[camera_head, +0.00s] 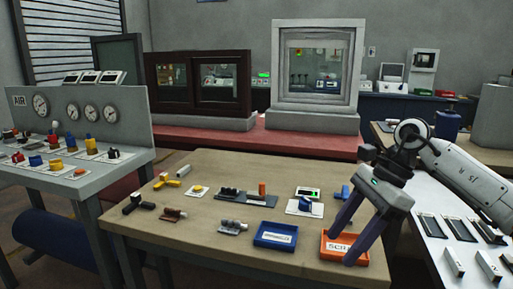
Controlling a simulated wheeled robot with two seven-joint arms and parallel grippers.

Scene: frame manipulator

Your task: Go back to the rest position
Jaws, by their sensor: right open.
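My right gripper (347,229) comes in from the right on my white arm and points down and to the left. Its two dark fingers are apart, with nothing seen between them. The fingers are in front of the orange tray (364,258) at the table's front right and hide part of it and its lettering. I cannot tell how high the fingertips are above the tray. My left gripper is not in view.
A gauge panel (85,115) stands left. A white surface (434,257) with dark plates lies right. Framed cabinets (318,110) stand behind.

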